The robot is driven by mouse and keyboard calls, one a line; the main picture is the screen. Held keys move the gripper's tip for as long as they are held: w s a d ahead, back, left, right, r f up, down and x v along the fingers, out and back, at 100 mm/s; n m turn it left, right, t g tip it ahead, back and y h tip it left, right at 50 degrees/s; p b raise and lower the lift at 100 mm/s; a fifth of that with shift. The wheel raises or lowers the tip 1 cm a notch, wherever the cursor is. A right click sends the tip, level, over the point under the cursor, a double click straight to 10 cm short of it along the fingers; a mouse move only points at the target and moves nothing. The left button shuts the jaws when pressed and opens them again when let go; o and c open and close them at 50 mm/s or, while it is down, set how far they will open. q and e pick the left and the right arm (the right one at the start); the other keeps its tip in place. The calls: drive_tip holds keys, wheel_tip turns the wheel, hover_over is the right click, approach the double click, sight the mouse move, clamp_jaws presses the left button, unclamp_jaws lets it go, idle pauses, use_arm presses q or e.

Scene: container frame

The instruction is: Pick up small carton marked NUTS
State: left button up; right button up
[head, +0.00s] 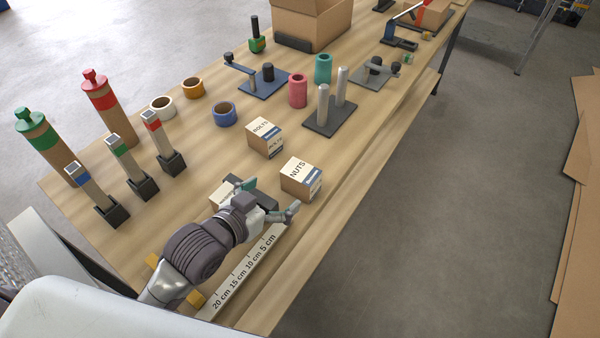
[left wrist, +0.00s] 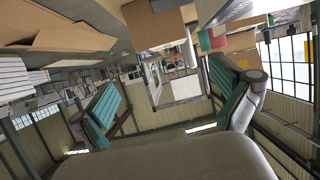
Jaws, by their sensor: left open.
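The small carton marked NUTS (head: 301,180) stands upright on the wooden table, its label on the top face. My left gripper (head: 271,196) is open and empty, low over the table just in front of this carton, on its near-left side. In the left wrist view its two teal-padded fingers (left wrist: 170,100) are spread wide with nothing between the pads. A brown box-like shape shows at the top of that view; I cannot tell whether it is the NUTS carton. My right gripper is not in view.
A similar carton marked BOLTS (head: 264,139) stands close behind the NUTS carton. Another pale carton (head: 222,193) is partly hidden by my left gripper. A ruler strip (head: 246,273) lies in front. Behind stands a plate with two grey posts (head: 331,117). The table's right edge is near.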

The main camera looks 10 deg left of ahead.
sight(299, 173)
use_arm(q)
drive_tip(key=x, duration=0.6)
drive_tip(key=shift+w, duration=0.1)
drive_tip(key=shift+w+d+f+p, duration=0.15)
drive_tip(key=shift+w+f+p, duration=0.05)
drive_tip(key=shift+w+p, duration=0.15)
drive_tip(key=x, duration=0.4)
drive_tip(key=shift+w+f+p, duration=0.25)
drive_tip(key=shift+w+p, duration=0.1)
drive_tip(key=shift+p, duration=0.05)
drive_tip(key=shift+s, duration=0.1)
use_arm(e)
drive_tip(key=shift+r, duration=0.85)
use_arm(q)
drive_tip(key=c, duration=1.2)
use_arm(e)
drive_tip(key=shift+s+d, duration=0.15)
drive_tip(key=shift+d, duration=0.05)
use_arm(q)
drive_tip(key=shift+r, duration=0.1)
